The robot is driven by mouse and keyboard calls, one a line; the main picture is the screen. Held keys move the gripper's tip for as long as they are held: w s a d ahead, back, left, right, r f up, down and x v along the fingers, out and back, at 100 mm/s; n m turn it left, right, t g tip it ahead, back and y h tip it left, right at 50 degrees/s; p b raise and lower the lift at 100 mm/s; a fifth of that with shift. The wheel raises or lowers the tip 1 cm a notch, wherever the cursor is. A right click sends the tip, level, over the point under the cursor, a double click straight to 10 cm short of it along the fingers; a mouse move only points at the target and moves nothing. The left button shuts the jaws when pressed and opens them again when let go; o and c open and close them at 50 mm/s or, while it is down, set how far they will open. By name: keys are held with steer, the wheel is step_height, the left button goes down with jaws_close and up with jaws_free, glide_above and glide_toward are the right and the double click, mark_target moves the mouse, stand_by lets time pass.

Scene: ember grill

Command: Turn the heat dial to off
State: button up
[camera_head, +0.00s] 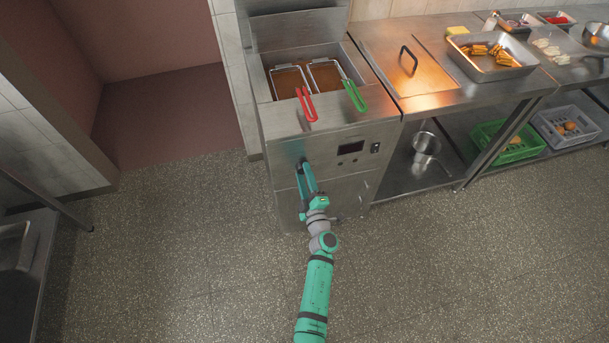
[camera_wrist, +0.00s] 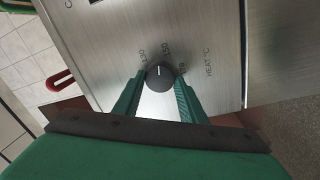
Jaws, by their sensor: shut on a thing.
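The heat dial (camera_wrist: 160,78) is a dark round knob on the fryer's steel front panel (camera_wrist: 208,40), beside the lettering "HEAT °C". Its white pointer line points up in the wrist view, toward a marking that looks like 150. In the head view my gripper (camera_head: 305,166) is against the left part of the fryer front and hides the dial.
The fryer (camera_head: 285,135) has two baskets of oil with a red handle (camera_head: 306,104) and a green handle (camera_head: 355,96) jutting over its front edge. A dark display (camera_head: 350,147) is right of my gripper. Open floor (camera_head: 190,250) lies in front and to the left.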

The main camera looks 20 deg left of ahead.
steer(key=shift+w+d+n+g+y, duration=0.15)
steer(key=shift+n+g, duration=0.25)
steer(key=shift+n, duration=5)
steer(key=shift+n+g+y, duration=0.25)
steer(key=shift+n+g, duration=0.15)
steer(key=shift+n, duration=5)
steer(key=o, duration=1.1)
steer(key=shift+f, duration=0.1)
steer(key=shift+c, duration=0.2)
steer(key=shift+d, duration=0.1)
steer(key=v, duration=1)
steer(key=shift+s+d, duration=0.25)
steer(key=shift+s, duration=0.05)
